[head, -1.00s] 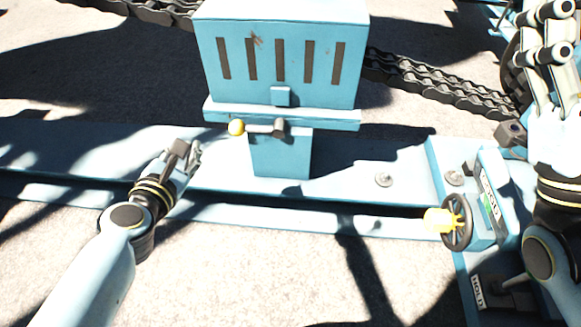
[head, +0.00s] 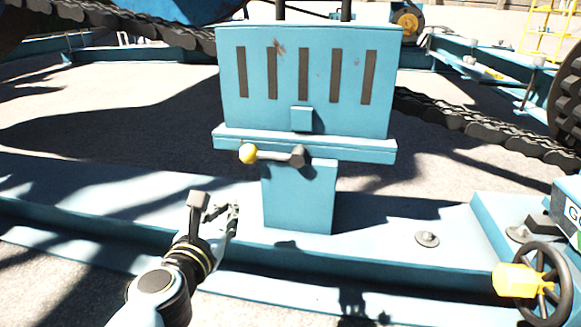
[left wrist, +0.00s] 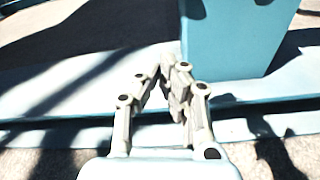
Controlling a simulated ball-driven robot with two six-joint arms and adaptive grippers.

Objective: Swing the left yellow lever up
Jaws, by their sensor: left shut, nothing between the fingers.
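The lever is a dark arm with a yellow ball knob (head: 248,153) at its left end. It lies about level across the front ledge of the blue slotted box, with its dark pivot (head: 298,156) at the right end. My left gripper (head: 233,212) is below and slightly left of the knob, apart from it, in front of the blue post. In the left wrist view my left gripper (left wrist: 178,72) has its fingers together with nothing between them. The lever does not show in that view. My right gripper is not in view.
The blue box (head: 318,115) stands on a blue post (head: 300,195) above a long blue beam (head: 380,240). A handwheel (head: 545,285) with a yellow grip (head: 512,280) is at the right. A heavy chain (head: 470,122) runs behind the box. The ground left of the box is clear.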

